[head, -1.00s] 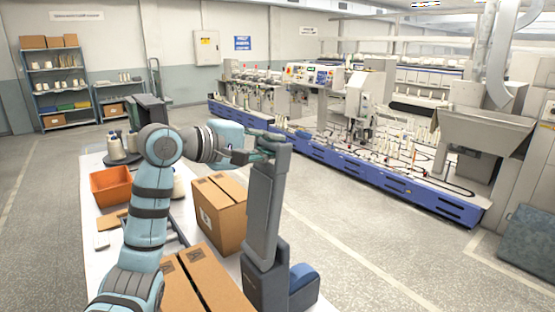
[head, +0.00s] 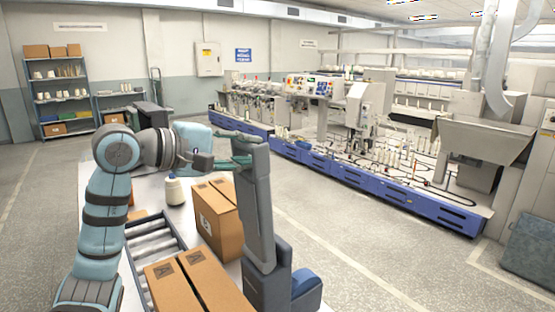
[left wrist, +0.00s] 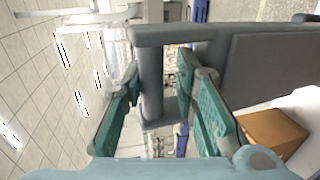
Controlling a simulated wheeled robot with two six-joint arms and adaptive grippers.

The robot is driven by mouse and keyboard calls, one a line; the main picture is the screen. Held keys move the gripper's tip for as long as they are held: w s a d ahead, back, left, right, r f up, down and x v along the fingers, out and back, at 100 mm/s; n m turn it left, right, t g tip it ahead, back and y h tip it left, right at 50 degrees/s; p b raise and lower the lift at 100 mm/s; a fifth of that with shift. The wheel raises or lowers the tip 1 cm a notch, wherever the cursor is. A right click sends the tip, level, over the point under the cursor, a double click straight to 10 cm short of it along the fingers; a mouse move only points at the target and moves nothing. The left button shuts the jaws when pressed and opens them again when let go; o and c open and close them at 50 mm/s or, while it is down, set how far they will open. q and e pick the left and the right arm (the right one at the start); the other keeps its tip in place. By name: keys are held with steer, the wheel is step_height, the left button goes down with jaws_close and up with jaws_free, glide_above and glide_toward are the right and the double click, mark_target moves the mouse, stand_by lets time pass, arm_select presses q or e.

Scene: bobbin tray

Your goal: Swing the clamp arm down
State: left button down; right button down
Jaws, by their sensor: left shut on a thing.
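The clamp arm (head: 257,205) is a long grey bar standing nearly upright, its top leaning a little left in the head view. Its foot joins a grey mount with a blue part (head: 305,285). My left gripper (head: 240,148) is at the top of the clamp arm, shut on its handle. In the left wrist view the teal fingers of this gripper (left wrist: 160,98) lie on both sides of the grey handle bar (left wrist: 152,75), and the clamp arm (left wrist: 270,65) extends to the right. My right gripper is not in view.
Cardboard boxes (head: 217,222) and (head: 190,290) stand left of the clamp mount. A roller conveyor (head: 155,238) and a white bobbin (head: 174,191) are on the white table (head: 175,215). A blue-based machine row (head: 350,177) stands beyond open floor.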

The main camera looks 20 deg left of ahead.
arm_select(q)
steer(key=shift+s+a+f+b, duration=0.2)
steer(key=shift+s+a+b, duration=0.15)
steer(key=shift+s, duration=0.25)
steer(key=shift+s+a+f+b, duration=0.15)
steer(key=shift+s+a+b, duration=0.1)
steer(key=shift+s+b, duration=0.3)
steer(key=shift+s+a+f+b, duration=0.2)
steer(key=shift+s+a+b, duration=0.1)
steer(key=shift+s, duration=0.4)
steer(key=c, duration=1.7)
jaws_free()
steer(key=shift+w+r, duration=0.1)
steer(key=shift+o, duration=0.7)
steer(key=shift+w+d, duration=0.1)
steer(key=shift+w, duration=0.2)
steer(key=shift+s+r, duration=0.1)
